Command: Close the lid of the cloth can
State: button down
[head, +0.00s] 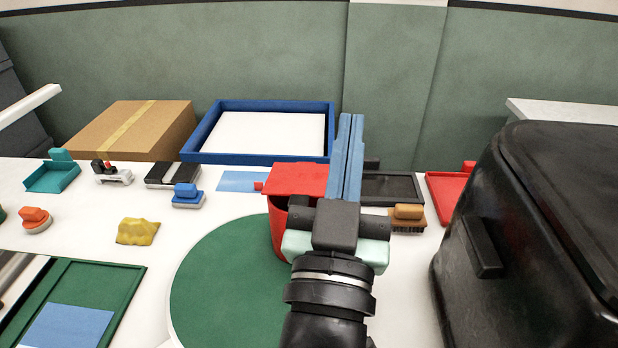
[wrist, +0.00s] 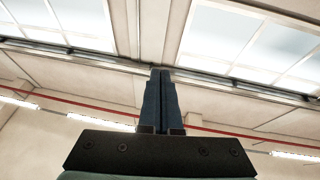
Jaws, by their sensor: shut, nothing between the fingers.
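The wrist view shows the shut fingers (wrist: 161,72) against the ceiling and windows, without the can.
A round green mat (head: 215,285) lies left of my arm. A brown brush (head: 407,218) and a black tray (head: 395,188) are right of it. A large black container (head: 540,230) stands at right. A blue-rimmed tray (head: 262,105) and cardboard box (head: 130,128) are behind.

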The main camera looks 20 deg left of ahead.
jog(key=s+a+f+n+g+y+p, duration=0.1)
jog(key=s+a+f+g+y+p, duration=0.25)
jog(key=f, duration=0.95)
jog(key=r+h+p, duration=0.1)
jog(key=r+h, duration=0.1)
send_over(296, 198)
jog(key=s, duration=0.2)
jog(key=shift+d+f+g, duration=0.2)
jog(key=shift+d+g, duration=0.05)
jog(key=shift+d, duration=0.2)
jog(key=f, duration=0.3)
jog(key=shift+s+d, duration=0.1)
jog(key=shift+s, duration=0.2)
jog(key=shift+s+d+f, duration=0.1)
jog(key=shift+s+f, duration=0.1)
jog(key=shift+f, duration=0.35)
jog(key=shift+f, duration=0.1)
